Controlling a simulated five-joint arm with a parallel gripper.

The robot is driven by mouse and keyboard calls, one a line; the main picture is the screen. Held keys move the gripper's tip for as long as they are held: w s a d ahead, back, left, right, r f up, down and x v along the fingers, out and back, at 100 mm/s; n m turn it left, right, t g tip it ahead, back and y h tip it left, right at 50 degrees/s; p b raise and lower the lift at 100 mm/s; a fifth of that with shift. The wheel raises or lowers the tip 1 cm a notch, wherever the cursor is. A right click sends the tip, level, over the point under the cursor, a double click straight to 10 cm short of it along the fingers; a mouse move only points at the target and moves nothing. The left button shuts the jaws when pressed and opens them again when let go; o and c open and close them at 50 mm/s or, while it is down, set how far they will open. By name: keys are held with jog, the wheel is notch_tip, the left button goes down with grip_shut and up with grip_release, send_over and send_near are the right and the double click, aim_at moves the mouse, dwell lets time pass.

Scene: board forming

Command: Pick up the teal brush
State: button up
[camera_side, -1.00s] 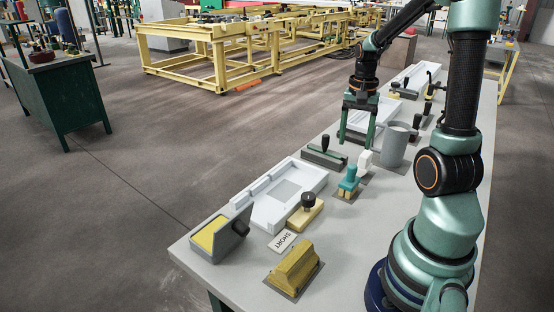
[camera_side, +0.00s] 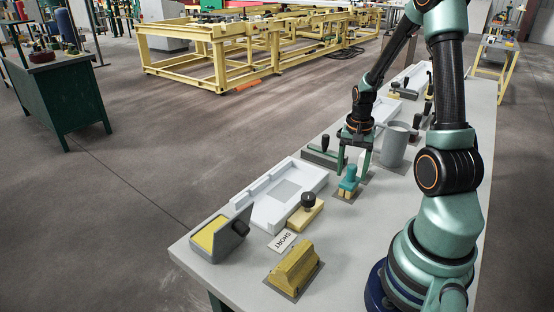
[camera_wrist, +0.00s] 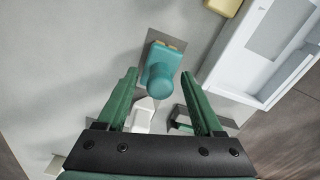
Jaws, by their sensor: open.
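The teal brush (camera_side: 348,183) stands upright on a small grey plate on the grey table, its yellowish bristles down. In the wrist view the brush (camera_wrist: 160,72) shows from above, with its rounded teal knob toward me. My gripper (camera_side: 353,165) is open, just above and behind the brush in the side view. In the wrist view my gripper's green fingers (camera_wrist: 163,86) are spread, and the brush lies between and slightly beyond their tips. The fingers do not visibly touch it.
A white tray (camera_side: 256,209) and a wooden block with a black knob (camera_side: 305,213) lie left of the brush. A white object (camera_wrist: 143,112) sits close to the brush between my fingers. A grey mug (camera_side: 394,145) and a dark-handled tool (camera_side: 321,155) stand nearby.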

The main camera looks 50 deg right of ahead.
grip_shut()
dwell(1.4)
